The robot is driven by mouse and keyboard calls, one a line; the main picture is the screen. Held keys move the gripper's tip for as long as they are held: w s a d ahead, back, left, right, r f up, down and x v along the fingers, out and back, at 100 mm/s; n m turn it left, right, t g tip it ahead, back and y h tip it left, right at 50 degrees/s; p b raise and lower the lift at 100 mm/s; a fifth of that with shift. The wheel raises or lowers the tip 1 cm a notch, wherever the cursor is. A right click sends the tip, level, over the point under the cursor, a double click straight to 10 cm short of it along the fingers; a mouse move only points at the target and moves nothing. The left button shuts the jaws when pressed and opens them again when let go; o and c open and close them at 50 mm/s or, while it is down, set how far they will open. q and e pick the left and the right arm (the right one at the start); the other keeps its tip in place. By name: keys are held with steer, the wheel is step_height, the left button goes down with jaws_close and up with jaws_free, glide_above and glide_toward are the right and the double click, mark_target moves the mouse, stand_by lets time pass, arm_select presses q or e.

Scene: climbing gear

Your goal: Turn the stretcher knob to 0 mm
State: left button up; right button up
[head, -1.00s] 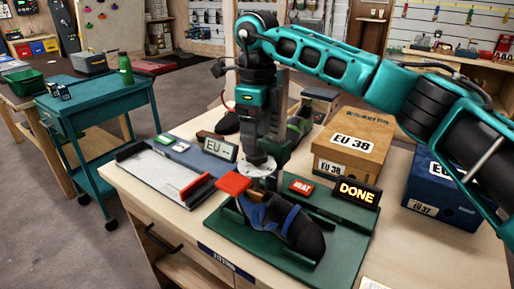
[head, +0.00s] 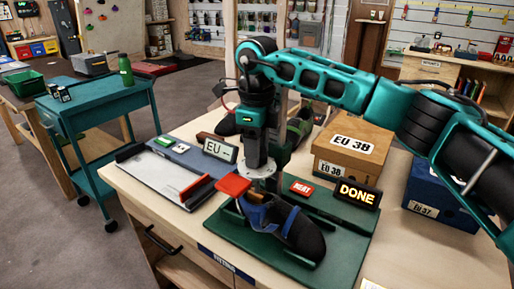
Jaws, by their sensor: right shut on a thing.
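The shoe stretcher stands on a green base board (head: 345,250) on the workbench. A pale round dial plate (head: 263,171) lies beside the red block. My right gripper (head: 258,164) points straight down over the dial plate and is shut on the stretcher knob, which its fingers hide. The dial's marks are too small to read. A lit sign reads DONE (head: 358,194). My left gripper is not in view.
A red HEAT button (head: 301,187) is close right of the gripper. An EU display (head: 219,149) and a foot-measuring board (head: 165,176) lie to the left. An EU 38 box (head: 352,165) and a blue box (head: 436,194) stand behind right.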

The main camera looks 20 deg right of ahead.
steer(key=c, duration=0.4)
steer(key=shift+o, duration=0.2)
steer(key=shift+n, duration=0.3)
steer(key=shift+n+p, duration=0.45)
steer(key=shift+n, duration=0.75)
steer(key=shift+n+p, duration=0.3)
steer(key=shift+n, duration=1.3)
steer(key=o, duration=1)
